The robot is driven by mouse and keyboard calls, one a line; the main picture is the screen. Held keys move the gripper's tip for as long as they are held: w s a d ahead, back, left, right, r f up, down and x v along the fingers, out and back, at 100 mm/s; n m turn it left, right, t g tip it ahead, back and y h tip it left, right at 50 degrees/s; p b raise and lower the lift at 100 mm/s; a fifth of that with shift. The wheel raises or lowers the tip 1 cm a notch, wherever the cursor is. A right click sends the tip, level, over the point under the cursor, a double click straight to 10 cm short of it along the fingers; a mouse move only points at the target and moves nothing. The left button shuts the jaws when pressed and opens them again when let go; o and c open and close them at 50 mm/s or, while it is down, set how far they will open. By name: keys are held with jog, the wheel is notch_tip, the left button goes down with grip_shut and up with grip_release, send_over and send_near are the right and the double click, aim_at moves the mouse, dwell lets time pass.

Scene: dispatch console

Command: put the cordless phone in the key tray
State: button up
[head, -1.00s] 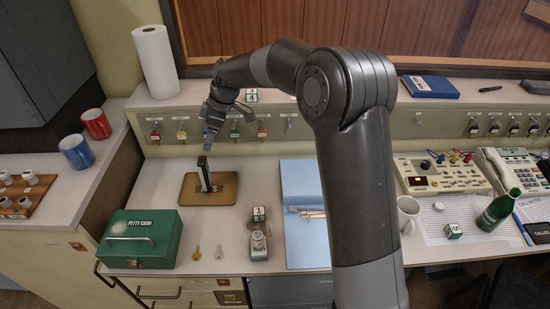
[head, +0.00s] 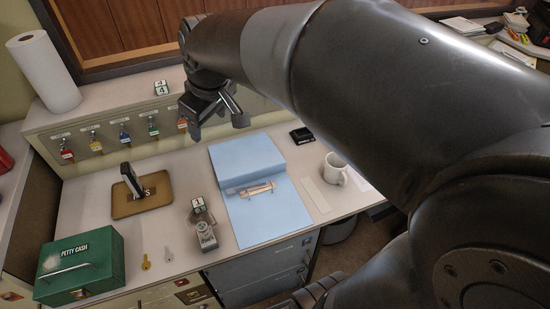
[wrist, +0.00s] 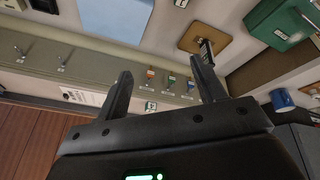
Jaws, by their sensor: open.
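The cordless phone (head: 131,179) is a dark, slim handset standing upright on the key tray (head: 158,201), a flat brown tray with dark lettering, in the head view. In the wrist view the phone (wrist: 206,49) and the tray (wrist: 189,38) show near the top right, beyond one finger. My gripper (head: 217,122) is open and empty, raised in front of the key hook panel, right of the phone and well apart from it. Its fingers (wrist: 160,85) have nothing between them but the distant panel. The phone's lower end touches or nearly touches the tray.
A green petty cash box (head: 95,262), two loose keys (head: 146,262) and a stamp (head: 206,236) lie in front of the tray. A blue binder (head: 250,215) lies open to the right, with a white mug (head: 335,169) beyond. A paper towel roll (head: 45,73) stands at the back left.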

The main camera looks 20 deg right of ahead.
jog(key=s+d+f+m+t, duration=0.1)
jog(key=s+d+m, duration=0.2)
jog(key=s, duration=0.4)
jog(key=s+d+f+m+h, duration=0.1)
jog(key=s+d+m, duration=0.3)
jog(key=s+d, duration=0.2)
jog(key=shift+s+d+f+t, duration=0.2)
jog(key=shift+s+t, duration=0.2)
jog(key=shift+s, duration=0.75)
